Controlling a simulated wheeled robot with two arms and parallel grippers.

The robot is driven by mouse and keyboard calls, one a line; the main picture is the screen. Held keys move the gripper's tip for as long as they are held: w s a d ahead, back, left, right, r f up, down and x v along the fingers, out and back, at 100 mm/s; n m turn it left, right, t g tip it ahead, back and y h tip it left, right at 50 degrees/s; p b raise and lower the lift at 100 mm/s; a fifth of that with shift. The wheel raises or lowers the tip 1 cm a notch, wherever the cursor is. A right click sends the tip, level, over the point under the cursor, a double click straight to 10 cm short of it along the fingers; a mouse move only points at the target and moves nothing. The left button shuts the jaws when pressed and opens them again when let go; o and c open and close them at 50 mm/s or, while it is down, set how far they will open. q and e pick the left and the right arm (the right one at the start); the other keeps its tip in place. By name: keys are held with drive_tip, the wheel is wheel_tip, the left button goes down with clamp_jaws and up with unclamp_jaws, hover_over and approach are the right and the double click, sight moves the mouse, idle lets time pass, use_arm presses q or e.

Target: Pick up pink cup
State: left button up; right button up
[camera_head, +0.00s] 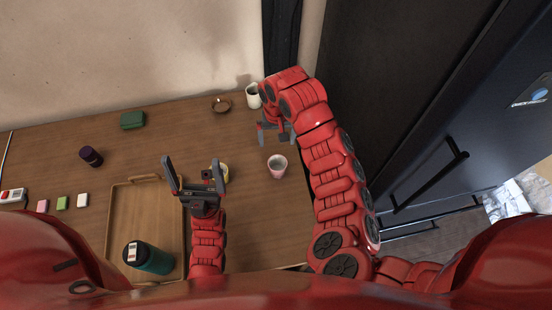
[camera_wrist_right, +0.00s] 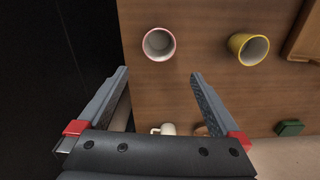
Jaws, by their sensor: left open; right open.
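The pink cup (camera_head: 277,167) stands upright on the wooden table, near its right edge. In the right wrist view the pink cup (camera_wrist_right: 159,44) shows its open top and pink rim, just beyond the fingertips and roughly centred between them. My right gripper (camera_head: 276,139) is open and empty, a little behind the cup in the head view and not touching it; its fingers also show in the right wrist view (camera_wrist_right: 160,73). My left gripper (camera_head: 193,176) is open and empty, left of the cup, beside the tray.
A yellow cup (camera_wrist_right: 248,49) stands near the pink cup, partly hidden by my left gripper in the head view. A white mug (camera_head: 253,96) and brown bowl (camera_head: 221,105) stand at the back. A wooden tray (camera_head: 143,215) lies left. A dark cabinet (camera_head: 420,110) rises at right.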

drive_tip(key=b, duration=0.6)
hover_over(277, 167)
drive_tip(key=s, duration=0.2)
drive_tip(key=f, duration=0.9)
drive_tip(key=shift+w+f, duration=0.25)
wheel_tip(277, 167, down, 2)
drive_tip(key=shift+f+p, duration=0.1)
drive_tip(key=shift+p, duration=0.45)
drive_tip(key=shift+s+f+p, duration=0.1)
drive_tip(key=shift+f+p, duration=0.2)
drive_tip(key=shift+p, duration=0.05)
wheel_tip(277, 167, down, 4)
drive_tip(key=shift+d+r+p, duration=0.1)
drive_tip(key=shift+p, duration=0.65)
drive_tip(key=shift+f, duration=0.5)
drive_tip(key=shift+c, duration=0.2)
drive_tip(key=c, duration=1.2)
